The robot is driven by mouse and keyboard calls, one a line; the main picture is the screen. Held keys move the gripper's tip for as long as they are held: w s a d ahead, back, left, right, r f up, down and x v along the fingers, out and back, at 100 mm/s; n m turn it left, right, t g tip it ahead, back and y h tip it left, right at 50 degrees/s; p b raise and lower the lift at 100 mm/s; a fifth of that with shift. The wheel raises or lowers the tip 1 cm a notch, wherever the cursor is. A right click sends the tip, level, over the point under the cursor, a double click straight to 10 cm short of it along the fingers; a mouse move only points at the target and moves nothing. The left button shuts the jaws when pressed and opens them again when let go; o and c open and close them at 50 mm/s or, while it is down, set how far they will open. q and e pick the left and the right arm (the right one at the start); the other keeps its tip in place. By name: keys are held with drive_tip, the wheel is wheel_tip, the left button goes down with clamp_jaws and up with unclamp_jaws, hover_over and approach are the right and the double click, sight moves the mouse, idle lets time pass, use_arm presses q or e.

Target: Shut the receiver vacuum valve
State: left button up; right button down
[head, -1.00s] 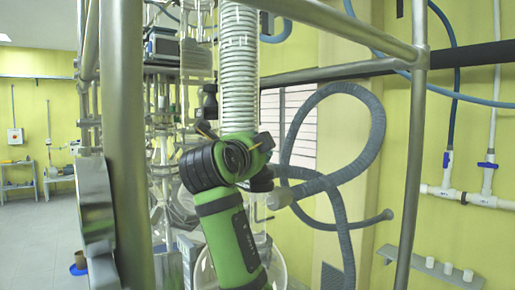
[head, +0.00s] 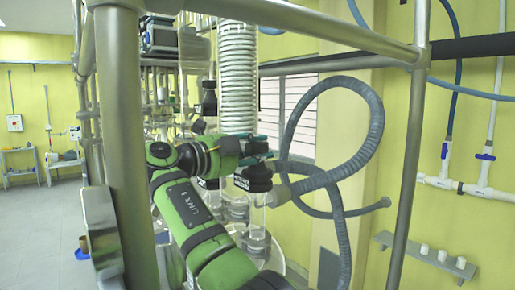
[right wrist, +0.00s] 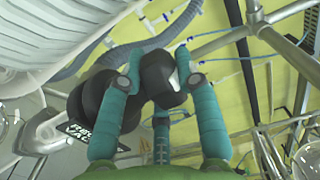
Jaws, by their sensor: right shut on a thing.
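The receiver vacuum valve shows as a black knob (head: 254,180) on the glassware below the white coiled condenser (head: 238,75). The grey corrugated hose (head: 370,110) runs close on its right. My right gripper (head: 258,152) is at the valve, partly hidden by its own wrist in the head view. In the right wrist view, the teal fingers of the right gripper (right wrist: 157,62) are on either side of a black knob (right wrist: 158,80) and shut on it. The knob's exact turn angle cannot be told. My left gripper is not in view.
A thick steel post (head: 128,150) stands at the left and a thinner post (head: 412,150) at the right, with rails across the top. Other glassware and black fittings (head: 208,97) are close behind the arm. A wall shelf (head: 400,250) holds white cups.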

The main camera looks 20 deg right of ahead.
drive_tip(key=shift+m+g, duration=0.4)
drive_tip(key=shift+g, duration=0.2)
drive_tip(key=c, duration=0.9)
unclamp_jaws()
drive_tip(key=shift+d, duration=0.1)
drive_tip(key=shift+w+n+t, duration=0.2)
drive_tip(key=shift+n+t, duration=0.2)
drive_tip(key=shift+t, duration=0.2)
drive_tip(key=shift+f+n+t, duration=0.1)
drive_tip(key=shift+n+t, duration=0.2)
drive_tip(key=shift+t, duration=0.1)
drive_tip(key=shift+y, duration=0.3)
